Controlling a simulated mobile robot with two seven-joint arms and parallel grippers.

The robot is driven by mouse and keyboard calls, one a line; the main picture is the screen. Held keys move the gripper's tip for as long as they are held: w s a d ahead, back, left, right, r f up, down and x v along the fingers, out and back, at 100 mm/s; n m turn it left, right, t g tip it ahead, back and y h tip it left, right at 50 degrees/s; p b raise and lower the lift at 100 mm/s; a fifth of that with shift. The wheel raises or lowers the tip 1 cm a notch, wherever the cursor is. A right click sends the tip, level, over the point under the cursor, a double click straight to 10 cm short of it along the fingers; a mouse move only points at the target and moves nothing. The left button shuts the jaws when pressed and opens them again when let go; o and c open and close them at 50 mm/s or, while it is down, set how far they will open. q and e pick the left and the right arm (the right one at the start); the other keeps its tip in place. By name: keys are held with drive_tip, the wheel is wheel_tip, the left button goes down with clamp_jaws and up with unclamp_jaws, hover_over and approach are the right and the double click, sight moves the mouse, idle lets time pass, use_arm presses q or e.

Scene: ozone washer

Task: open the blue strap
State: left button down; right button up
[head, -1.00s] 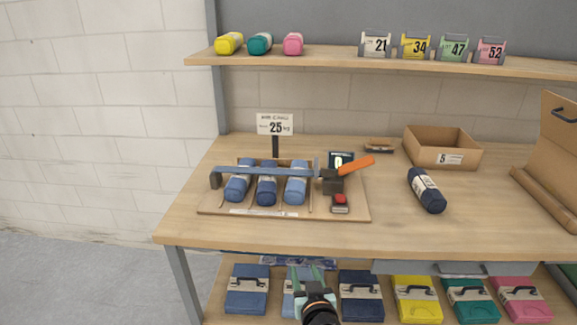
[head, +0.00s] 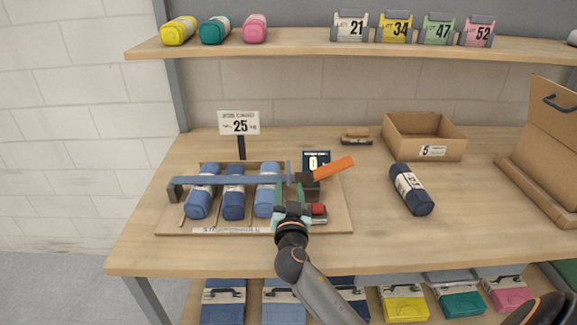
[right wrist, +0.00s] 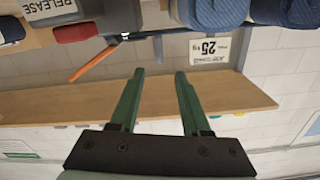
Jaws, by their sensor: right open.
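The blue strap (head: 228,181) lies as a straight band across several blue rolls (head: 233,193) on a wooden board (head: 180,228). Its right end meets a dark buckle block with an orange lever (head: 333,167) that slants up to the right. The lever also shows in the right wrist view (right wrist: 92,62). My right gripper (head: 290,194) is at the board's front, left of a red button (head: 317,209). Its green fingers are open and empty in the right wrist view (right wrist: 160,75). Whether they touch anything is unclear. My left gripper is not in view.
A loose dark blue roll (head: 412,190) and a cardboard box (head: 424,137) are to the right. A shelf (head: 300,44) runs above. The tabletop right of the board is mostly clear.

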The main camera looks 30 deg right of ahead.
sight(288, 174)
drive_tip(key=p+x, duration=0.1)
drive_tip(key=x, duration=0.7)
drive_tip(key=shift+w+d, duration=0.25)
drive_tip(key=shift+w, duration=0.05)
drive_tip(key=shift+c, duration=0.2)
clamp_jaws()
idle(1.0)
